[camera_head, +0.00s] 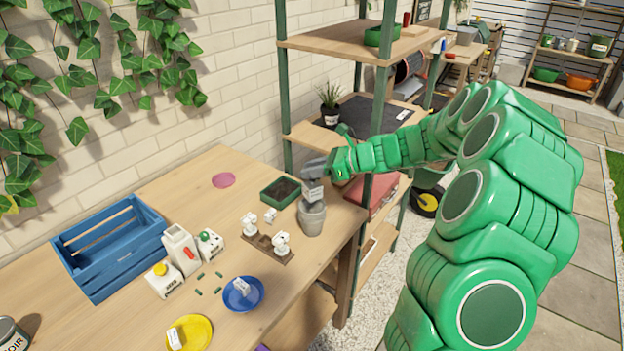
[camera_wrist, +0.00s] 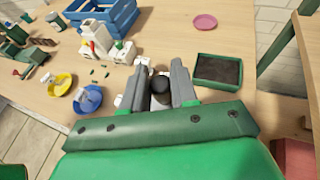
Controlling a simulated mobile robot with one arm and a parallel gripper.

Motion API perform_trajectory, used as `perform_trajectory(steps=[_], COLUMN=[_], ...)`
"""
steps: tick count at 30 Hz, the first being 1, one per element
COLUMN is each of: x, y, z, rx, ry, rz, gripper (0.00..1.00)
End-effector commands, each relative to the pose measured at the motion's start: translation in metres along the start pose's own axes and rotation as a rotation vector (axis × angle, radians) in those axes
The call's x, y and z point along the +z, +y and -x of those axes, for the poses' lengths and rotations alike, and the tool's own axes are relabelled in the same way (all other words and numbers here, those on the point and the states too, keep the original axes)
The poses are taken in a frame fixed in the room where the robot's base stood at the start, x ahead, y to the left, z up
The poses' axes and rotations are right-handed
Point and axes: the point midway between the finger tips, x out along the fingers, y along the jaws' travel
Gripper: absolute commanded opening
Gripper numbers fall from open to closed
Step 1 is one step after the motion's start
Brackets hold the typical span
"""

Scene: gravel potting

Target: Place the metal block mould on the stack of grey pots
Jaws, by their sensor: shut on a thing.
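My gripper (camera_head: 315,170) is over the right part of the wooden table, pointing down. It is shut on the metal block mould (camera_head: 312,193), a dark grey piece with a white label. The mould is right above the stack of grey pots (camera_head: 312,220); I cannot tell whether it touches the top pot or sits in its mouth. In the wrist view the mould's dark round top (camera_wrist: 160,84) shows between the two grey fingers of my gripper (camera_wrist: 165,72). The pots are mostly hidden there.
A green tray of soil (camera_head: 281,192) stands close behind the pots. A wooden holder with white-labelled items (camera_head: 268,247) is just left. Blue and yellow saucers (camera_head: 243,305) (camera_head: 207,330), white bottles (camera_head: 181,249) and a blue crate (camera_head: 110,262) lie further left. A shelf post rises at right.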

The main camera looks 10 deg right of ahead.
Motion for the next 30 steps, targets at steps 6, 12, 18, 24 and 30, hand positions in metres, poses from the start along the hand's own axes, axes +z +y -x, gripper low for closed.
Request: perform_trajectory(steps=[6, 12, 18, 24, 30], x=[-0.006, -0.030, -0.034, -0.035, -0.036], y=[-0.005, -0.005, -0.006, -0.006, -0.006], z=[-0.005, -0.015, -0.017, -0.017, -0.018], rx=[0.000, 0.002, 0.000, 0.000, 0.000], ry=[0.001, 0.000, 0.000, 0.000, 0.001], rz=[0.000, -0.004, -0.001, -0.001, 0.000], gripper=[0.00, 0.00, 0.00, 0.00, 0.49])
